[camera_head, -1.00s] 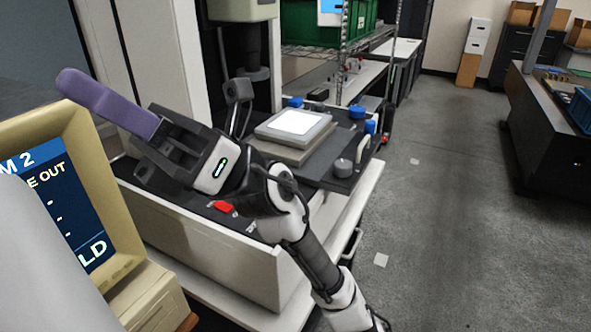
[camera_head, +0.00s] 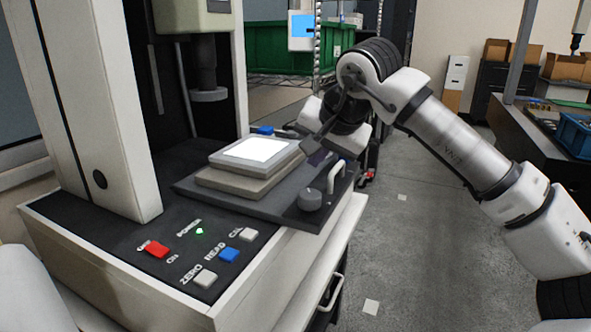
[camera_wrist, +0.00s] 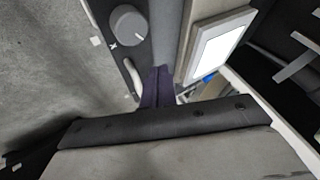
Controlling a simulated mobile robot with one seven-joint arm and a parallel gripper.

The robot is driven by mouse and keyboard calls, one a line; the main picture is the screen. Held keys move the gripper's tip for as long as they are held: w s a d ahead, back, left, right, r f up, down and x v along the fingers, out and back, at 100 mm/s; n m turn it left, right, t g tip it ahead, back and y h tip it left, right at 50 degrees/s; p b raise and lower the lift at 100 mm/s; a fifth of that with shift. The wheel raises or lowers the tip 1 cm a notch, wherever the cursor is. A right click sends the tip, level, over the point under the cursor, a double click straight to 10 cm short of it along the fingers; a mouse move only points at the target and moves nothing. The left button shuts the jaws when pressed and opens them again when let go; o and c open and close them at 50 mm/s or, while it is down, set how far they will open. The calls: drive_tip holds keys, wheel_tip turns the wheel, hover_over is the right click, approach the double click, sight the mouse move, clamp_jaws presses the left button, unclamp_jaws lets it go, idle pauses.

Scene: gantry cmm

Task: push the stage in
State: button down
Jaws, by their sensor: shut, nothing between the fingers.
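The stage is a dark plate (camera_head: 250,203) carrying a beige block with a lit white panel (camera_head: 258,150). It juts past the right edge of the machine's base. A round grey knob (camera_head: 310,199) and a pale handle (camera_head: 335,177) are at its right end. My gripper (camera_head: 318,157) is shut and empty at the stage's far right side, just behind the handle. In the wrist view its purple fingers (camera_wrist: 157,86) are together, between the handle (camera_wrist: 132,76) and the block (camera_wrist: 190,45). I cannot tell if they touch the stage.
The base's front has a red switch (camera_head: 156,248), a blue button (camera_head: 228,255) and pale buttons. Open floor (camera_head: 420,270) lies to the right, with a bench (camera_head: 545,130) beyond.

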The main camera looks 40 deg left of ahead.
sight(236, 160)
drive_tip(key=x, duration=0.8)
drive_tip(key=shift+a+f, duration=0.25)
drive_tip(key=shift+a, duration=0.05)
drive_tip(key=a, duration=0.1)
drive_tip(key=a+p, duration=0.1)
drive_tip(key=a, duration=0.1)
drive_tip(key=shift+s+a+f, duration=0.15)
drive_tip(key=shift+s+f, duration=0.05)
drive_tip(key=shift+s, duration=0.15)
drive_tip(key=shift+s+a, duration=0.1)
drive_tip(key=shift+a, duration=0.3)
drive_tip(key=s+a+p, duration=0.1)
drive_tip(key=a, duration=0.3)
drive_tip(key=s+a+p, duration=0.1)
drive_tip(key=a, duration=0.3)
drive_tip(key=s+a+p, duration=0.1)
drive_tip(key=a, duration=0.3)
drive_tip(key=shift+r+p, duration=0.15)
drive_tip(key=shift+p, duration=0.2)
drive_tip(key=shift+a, duration=0.4)
drive_tip(key=shift+d, duration=0.2)
